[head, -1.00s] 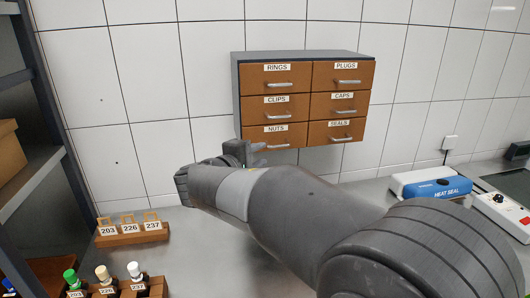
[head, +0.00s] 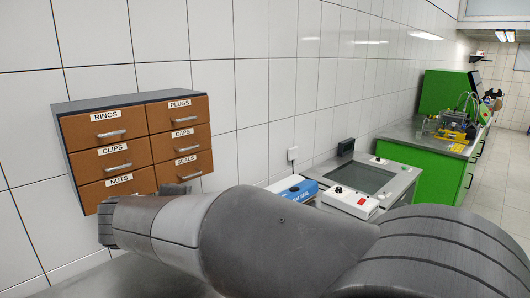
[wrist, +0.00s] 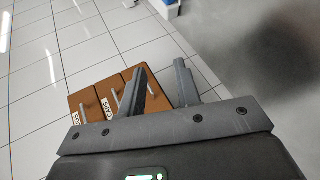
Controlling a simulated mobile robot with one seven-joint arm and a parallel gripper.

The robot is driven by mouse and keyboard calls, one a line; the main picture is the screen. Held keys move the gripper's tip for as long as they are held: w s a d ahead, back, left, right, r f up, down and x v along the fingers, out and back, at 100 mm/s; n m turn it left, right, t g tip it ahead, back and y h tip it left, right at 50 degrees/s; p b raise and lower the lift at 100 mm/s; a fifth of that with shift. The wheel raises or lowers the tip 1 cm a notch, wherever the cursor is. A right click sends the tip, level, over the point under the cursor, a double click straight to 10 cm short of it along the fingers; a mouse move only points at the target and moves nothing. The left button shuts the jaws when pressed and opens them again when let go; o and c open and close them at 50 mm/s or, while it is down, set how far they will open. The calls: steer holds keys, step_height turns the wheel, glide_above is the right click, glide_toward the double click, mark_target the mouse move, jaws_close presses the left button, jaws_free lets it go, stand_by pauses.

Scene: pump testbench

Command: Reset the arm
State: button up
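My arm stretches across the lower part of the head view, and its forearm hides most of my gripper, of which only a small grey part shows in front of the drawers. In the wrist view, the two fingers of my gripper (wrist: 159,68) stand apart with nothing held between them. The brown drawer cabinet (wrist: 160,52) shows behind the fingers there, tilted in the picture. I cannot tell how far the fingers are from it.
The wall cabinet (head: 135,140) has labelled drawers, all seemingly shut. A green workbench (head: 425,165) with equipment stands farther back, beside open floor.

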steer(key=s+d+f+m+g, duration=0.2)
steer(key=s+d+m+g, duration=0.15)
steer(key=d, duration=0.85)
steer(key=s+d+f+m+g, duration=0.15)
steer(key=s+d+m, duration=0.25)
steer(key=d, duration=0.8)
steer(key=s+d+f+m+y, duration=0.2)
steer(key=s+d+f+m, duration=0.1)
steer(key=s, duration=0.4)
steer(key=s+d+f+m+g+y, duration=0.1)
steer(key=s+d+f+m+y, duration=0.1)
steer(key=s, duration=0.6)
steer(key=d+f+m, duration=0.1)
steer(key=d+m, duration=0.1)
steer(key=d, duration=0.1)
steer(key=shift+g, duration=0.3)
